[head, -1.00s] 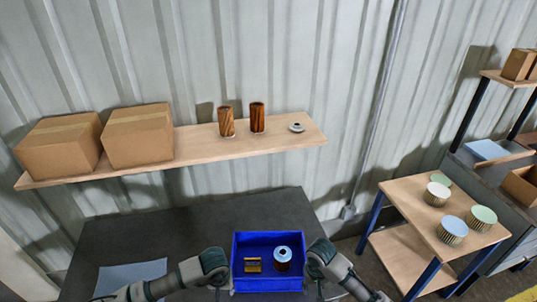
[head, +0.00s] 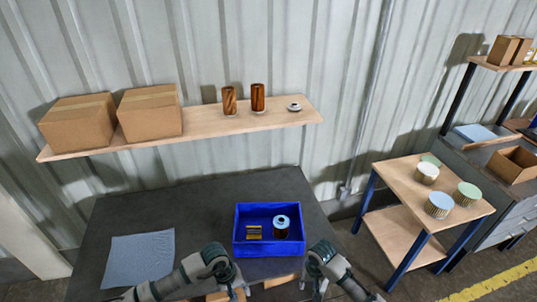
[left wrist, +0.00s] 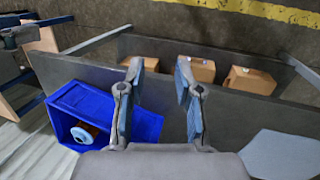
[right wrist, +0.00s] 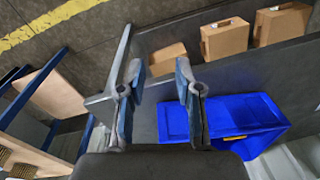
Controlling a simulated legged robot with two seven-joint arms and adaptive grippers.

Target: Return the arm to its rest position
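My left gripper (head: 240,292) is low in the head view, in front of the blue bin's left side. In the left wrist view (left wrist: 160,105) its fingers are spread with nothing between them. My right gripper (head: 314,284) is low in the head view, in front of the bin's right side. In the right wrist view (right wrist: 158,105) its fingers are also apart and empty. The blue bin (head: 240,222) stands on the dark table between and beyond the grippers. It holds a filter cartridge with a light blue top (head: 282,222) and a small yellow-and-dark item (head: 254,232).
Two cardboard boxes (head: 150,112), two brown cartridges (head: 258,98) and a small white-and-dark part (head: 294,106) sit on the wall shelf (head: 205,126). A grey-blue cloth (head: 138,262) lies at the table's left. Several pleated cartridges (head: 440,204) stand on the right side table (head: 405,190).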

